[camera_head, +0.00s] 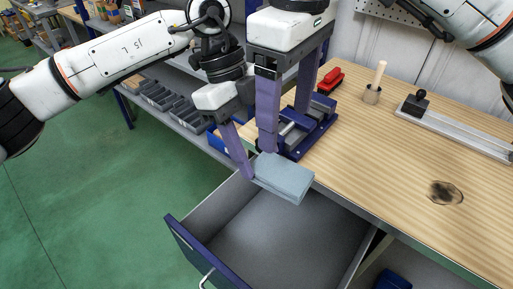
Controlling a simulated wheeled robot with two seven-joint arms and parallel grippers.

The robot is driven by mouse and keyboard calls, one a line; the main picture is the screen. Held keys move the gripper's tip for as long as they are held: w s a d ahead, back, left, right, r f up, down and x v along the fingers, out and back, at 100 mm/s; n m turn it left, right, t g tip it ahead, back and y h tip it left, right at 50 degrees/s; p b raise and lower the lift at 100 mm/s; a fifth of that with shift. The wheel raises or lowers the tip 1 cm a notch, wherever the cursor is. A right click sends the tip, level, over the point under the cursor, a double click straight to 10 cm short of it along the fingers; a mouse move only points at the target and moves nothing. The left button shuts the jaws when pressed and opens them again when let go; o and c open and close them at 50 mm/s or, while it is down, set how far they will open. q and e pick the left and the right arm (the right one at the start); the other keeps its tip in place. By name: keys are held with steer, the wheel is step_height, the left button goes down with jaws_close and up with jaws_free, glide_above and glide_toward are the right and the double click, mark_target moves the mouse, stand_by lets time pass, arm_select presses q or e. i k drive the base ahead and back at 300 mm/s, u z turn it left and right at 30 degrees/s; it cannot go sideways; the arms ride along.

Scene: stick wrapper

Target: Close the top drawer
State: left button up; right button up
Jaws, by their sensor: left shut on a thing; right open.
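The top drawer (272,238) is pulled open below the wooden workbench. Its blue front (200,252) with a metal handle (205,279) faces the lower left, and the visible inside looks empty. My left gripper (248,174) is shut on a flat grey-blue block (287,178), at the block's left end. The block is over the drawer's back part, beside the bench edge. My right gripper (285,132) is open, its two purple fingers pointing down and apart, above and behind the block. Its lower tips are partly hard to separate from the things behind.
Green floor (90,210) is clear at left. Grey bins (165,98) stand behind.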

mark_target(244, 235)
steer(key=k, duration=1)
